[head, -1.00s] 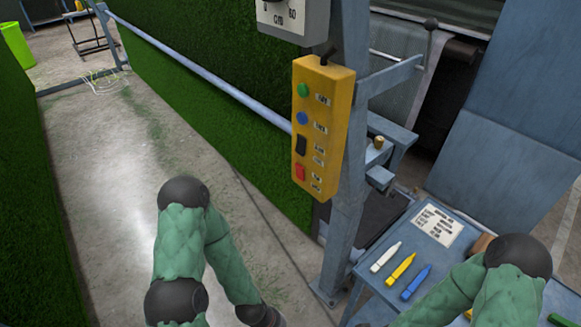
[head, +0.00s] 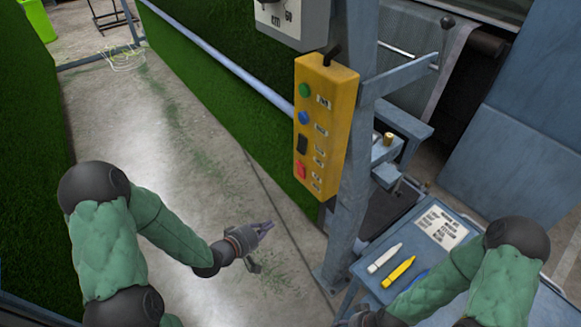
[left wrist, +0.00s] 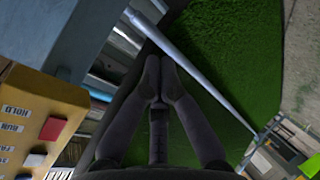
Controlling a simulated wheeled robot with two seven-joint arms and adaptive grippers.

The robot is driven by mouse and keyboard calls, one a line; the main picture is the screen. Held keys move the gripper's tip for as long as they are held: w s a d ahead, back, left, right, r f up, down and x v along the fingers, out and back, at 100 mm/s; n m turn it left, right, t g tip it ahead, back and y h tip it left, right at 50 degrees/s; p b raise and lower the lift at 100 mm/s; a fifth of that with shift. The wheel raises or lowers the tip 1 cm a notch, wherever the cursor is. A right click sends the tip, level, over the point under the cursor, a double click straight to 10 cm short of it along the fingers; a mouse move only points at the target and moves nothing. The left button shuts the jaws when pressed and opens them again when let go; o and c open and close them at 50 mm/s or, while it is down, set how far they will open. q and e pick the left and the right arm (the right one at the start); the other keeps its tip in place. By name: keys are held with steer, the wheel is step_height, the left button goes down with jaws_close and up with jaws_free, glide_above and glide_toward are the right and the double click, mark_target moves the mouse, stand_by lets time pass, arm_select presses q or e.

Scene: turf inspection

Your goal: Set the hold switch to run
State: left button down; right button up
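The yellow control box (head: 325,125) hangs on the blue-grey post. The red switch (head: 301,170) is low on its face, below a black switch (head: 302,144). In the left wrist view the box (left wrist: 45,100) is at the left edge, with the red switch (left wrist: 52,128) beside labels reading HOLD and RUN. I cannot tell which way the switch is set. My left gripper (head: 268,227) is below and left of the box, apart from it and empty. Its fingertips (left wrist: 160,66) are together in the wrist view. My right gripper (head: 365,318) is mostly cut off at the bottom edge.
Green (head: 304,90) and blue (head: 303,118) buttons sit higher on the box. The post (head: 350,190) stands right behind it. A long rail (head: 215,55) runs along the turf wall. A blue table (head: 375,255) with crayons stands lower right.

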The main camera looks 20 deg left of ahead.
mark_target(299, 166)
arm_select(q)
steer(key=s+a+r+t+h+p, duration=0.1)
steer(key=s+r+h, duration=0.2)
steer(key=r, duration=0.7)
steer(key=s+a+r+n+t+h+p, duration=0.1)
steer(key=s+r+t+h, duration=0.1)
steer(key=r, duration=0.8)
steer(key=shift+s+h, duration=0.55)
steer(key=shift+h, duration=0.15)
steer(key=x, duration=1.4)
steer(key=shift+a+b, duration=0.1)
steer(key=shift+b, duration=0.2)
